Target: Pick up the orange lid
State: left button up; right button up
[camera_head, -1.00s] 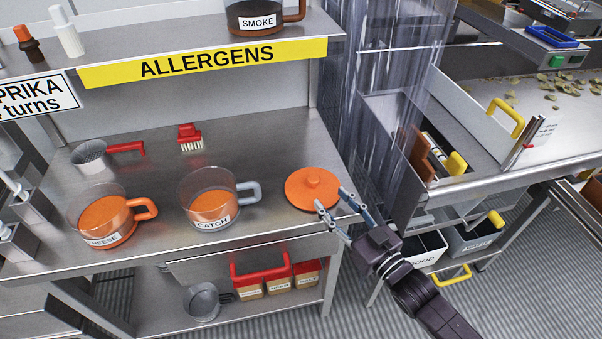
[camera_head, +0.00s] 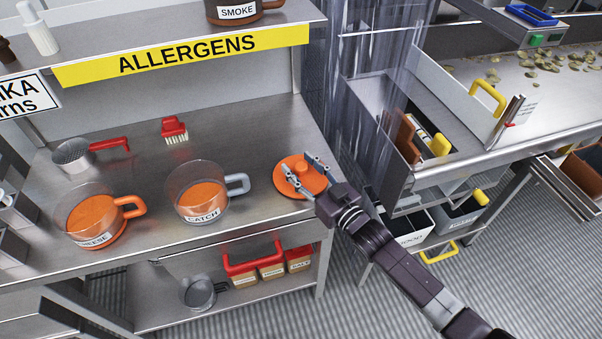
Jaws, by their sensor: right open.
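The orange lid (camera_head: 283,183) is a round disc with a knob (camera_head: 301,166) on top. It lies on the steel table (camera_head: 245,145) at the right, beside the CATCH jug (camera_head: 200,194). My right gripper (camera_head: 300,168) is over the lid, its two fingers spread with the knob between them. I cannot tell whether the fingers touch the knob. The gripper hides part of the lid's right side. My left gripper is not in view.
The CHEESE jug (camera_head: 92,215) stands at the left, with a sieve (camera_head: 73,155) and a red brush (camera_head: 174,130) behind. A shelf with the SMOKE jug (camera_head: 240,12) hangs above. A clear strip curtain (camera_head: 352,60) is right of the table.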

jog(key=shift+c, duration=0.4)
grip_shut()
jog(key=shift+r, duration=0.1)
